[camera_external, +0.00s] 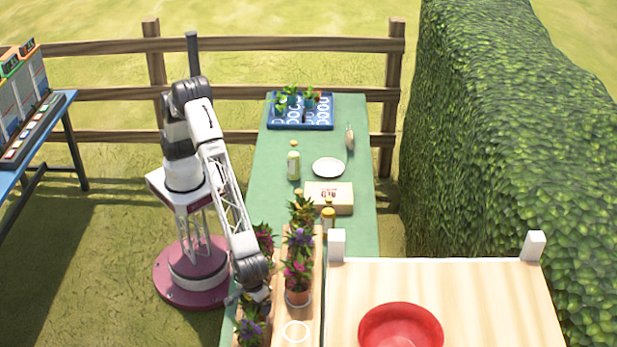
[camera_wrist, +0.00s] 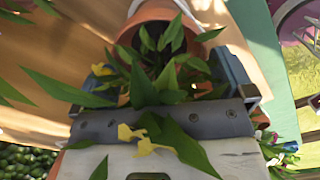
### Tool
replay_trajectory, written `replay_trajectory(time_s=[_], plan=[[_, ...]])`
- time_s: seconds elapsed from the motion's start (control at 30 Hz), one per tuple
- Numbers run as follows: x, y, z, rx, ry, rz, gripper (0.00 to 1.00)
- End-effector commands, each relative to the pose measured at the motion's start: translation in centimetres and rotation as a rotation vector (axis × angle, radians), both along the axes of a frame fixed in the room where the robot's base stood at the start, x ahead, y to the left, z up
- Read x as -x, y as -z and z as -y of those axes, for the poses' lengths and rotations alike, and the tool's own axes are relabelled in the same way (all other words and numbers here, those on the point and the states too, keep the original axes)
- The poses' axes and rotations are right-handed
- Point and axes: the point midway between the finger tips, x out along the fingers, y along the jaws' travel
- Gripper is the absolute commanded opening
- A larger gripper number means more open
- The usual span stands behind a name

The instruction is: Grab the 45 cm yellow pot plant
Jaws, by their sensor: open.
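In the wrist view, a plant with long green leaves and a few yellow blooms (camera_wrist: 140,135) stands in a terracotta pot (camera_wrist: 206,36). My gripper (camera_wrist: 165,75) is open around this plant, with leaves between and over the fingers. Whether the fingers touch the pot is hidden by leaves. In the external view my gripper (camera_external: 258,292) is low over the left row of potted plants, and the plant under it is largely hidden. No size label shows.
A pink-flowered pot plant (camera_external: 298,278) stands just right of my gripper, with a purple one (camera_external: 300,240) behind it. Another purple-flowered plant (camera_external: 250,328) is in front. A red bowl (camera_external: 401,328) sits on the wooden table at right.

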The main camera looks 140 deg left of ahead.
Motion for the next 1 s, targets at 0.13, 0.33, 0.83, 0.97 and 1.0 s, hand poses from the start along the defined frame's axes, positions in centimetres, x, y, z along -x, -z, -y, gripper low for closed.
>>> replay_trajectory(time_s=[0.13,0.33,0.83,0.97,1.0], plan=[[0.0,1.6,0.0,0.0,0.0,0.0,1.0],[0.0,2.4,0.0,0.0,0.0,0.001,1.0],[0.0,2.4,0.0,0.0,0.0,0.001,1.0],[0.0,2.4,0.0,0.0,0.0,0.001,0.8],[0.0,2.4,0.0,0.0,0.0,0.001,0.74]])
